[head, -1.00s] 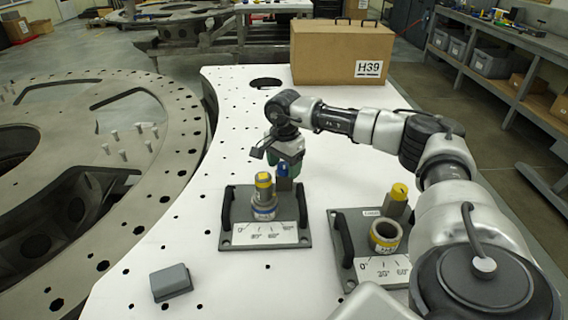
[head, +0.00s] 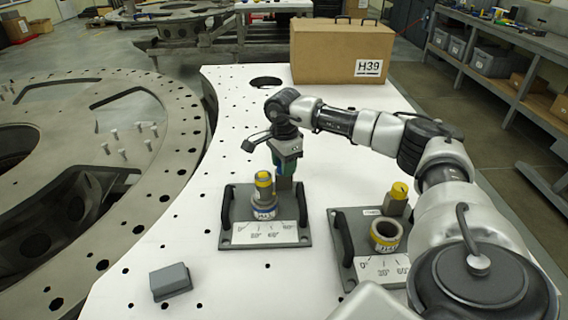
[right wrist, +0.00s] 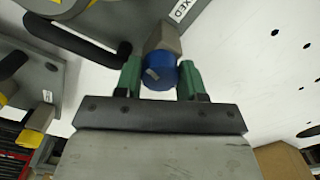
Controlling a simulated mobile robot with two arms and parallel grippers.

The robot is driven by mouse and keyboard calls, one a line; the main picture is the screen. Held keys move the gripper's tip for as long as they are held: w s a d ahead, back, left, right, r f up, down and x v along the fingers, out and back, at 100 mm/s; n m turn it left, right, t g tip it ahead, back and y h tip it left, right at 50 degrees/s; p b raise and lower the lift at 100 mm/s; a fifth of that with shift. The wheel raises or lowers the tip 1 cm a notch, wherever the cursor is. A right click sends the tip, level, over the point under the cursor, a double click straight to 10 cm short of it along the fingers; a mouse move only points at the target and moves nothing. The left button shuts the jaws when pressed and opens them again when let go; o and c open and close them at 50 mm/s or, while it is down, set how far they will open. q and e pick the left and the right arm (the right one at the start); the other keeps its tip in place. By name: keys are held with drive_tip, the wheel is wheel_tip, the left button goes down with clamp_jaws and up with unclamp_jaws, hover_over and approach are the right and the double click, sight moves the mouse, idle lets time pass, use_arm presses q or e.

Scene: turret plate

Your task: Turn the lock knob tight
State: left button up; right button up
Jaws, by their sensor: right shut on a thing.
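The blue lock knob (right wrist: 160,75) sits on a grey block (right wrist: 163,42) and has a light mark on its face. My right gripper (right wrist: 159,80) is shut on it, one green finger on each side. In the head view my right gripper (head: 279,168) points down at the back right of the left grey plate (head: 233,238). There the gripper hides the knob. On that plate stands a silver post with a yellow cap (head: 263,185) and a blue-and-white ring (head: 264,211) at its foot, behind a white angle scale (head: 265,233). My left gripper is not in view.
A second grey plate (head: 337,222) to the right carries a hollow cylinder (head: 385,234) and a yellow knob (head: 399,190). Both plates have dark handles. A grey box (head: 171,281) lies at front left. A brown case (head: 342,55) stands behind. The white table (head: 200,262) is otherwise mostly clear.

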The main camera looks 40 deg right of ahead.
drive_tip(key=m, duration=0.3)
drive_tip(key=shift+m, duration=0.4)
drive_tip(key=m, duration=0.3)
drive_tip(key=shift+r+m, duration=0.1)
drive_tip(key=shift+m, duration=0.2)
drive_tip(key=m, duration=0.3)
drive_tip(key=shift+w+m, duration=0.1)
drive_tip(key=shift+m, duration=2)
drive_tip(key=o, duration=0.9)
wheel_tip(320, 180, up, 11)
drive_tip(key=shift+f+b, duration=0.1)
drive_tip(key=shift+b, duration=0.9)
